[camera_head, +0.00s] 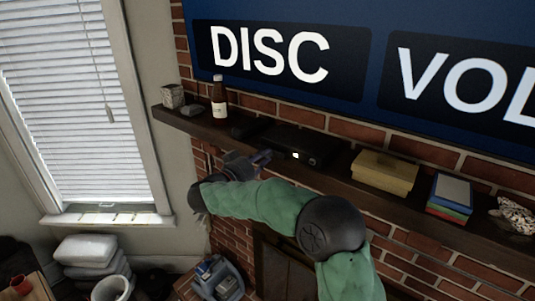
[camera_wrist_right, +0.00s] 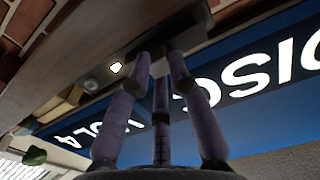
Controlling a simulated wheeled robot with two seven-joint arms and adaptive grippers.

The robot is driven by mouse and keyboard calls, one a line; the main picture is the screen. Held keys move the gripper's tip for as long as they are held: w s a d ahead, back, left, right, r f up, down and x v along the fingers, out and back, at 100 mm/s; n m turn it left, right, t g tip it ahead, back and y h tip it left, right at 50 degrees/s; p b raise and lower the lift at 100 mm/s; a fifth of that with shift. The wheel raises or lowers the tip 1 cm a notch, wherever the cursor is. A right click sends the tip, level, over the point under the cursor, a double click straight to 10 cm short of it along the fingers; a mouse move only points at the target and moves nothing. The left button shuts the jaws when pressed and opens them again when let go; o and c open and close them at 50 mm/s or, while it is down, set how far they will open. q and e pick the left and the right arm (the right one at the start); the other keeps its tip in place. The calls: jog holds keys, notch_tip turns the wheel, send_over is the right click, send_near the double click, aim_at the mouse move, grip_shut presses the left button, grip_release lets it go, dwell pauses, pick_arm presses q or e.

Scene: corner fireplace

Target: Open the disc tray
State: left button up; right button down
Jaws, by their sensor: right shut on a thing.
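The black disc player (camera_head: 318,146) stands on the dark mantel shelf, with a small white light on its front. My right gripper (camera_head: 262,157) reaches up to the player's front, left of that light. In the right wrist view, which is turned over, the fingers of my right gripper (camera_wrist_right: 165,55) close on a dark part at the front of the player (camera_wrist_right: 105,75), at the disc tray. The fingertips hide most of the tray, and I cannot tell how far out it stands. My left gripper is not in view.
On the mantel (camera_head: 210,125) stand a brown bottle (camera_head: 219,98), a dark box (camera_head: 247,127), a yellow box (camera_head: 385,172) and a stack of books (camera_head: 449,197). A blue screen (camera_head: 375,35) with "DISC" lettering hangs above. A window (camera_head: 70,95) is at the left.

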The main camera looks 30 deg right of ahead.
jog(key=v, duration=0.4)
jog(key=shift+s+a, duration=0.1)
jog(key=shift+a, duration=0.1)
jog(key=c, duration=1.1)
grip_release()
jog(key=shift+c, duration=0.2)
jog(key=v, duration=1.2)
jog(key=shift+f, duration=0.15)
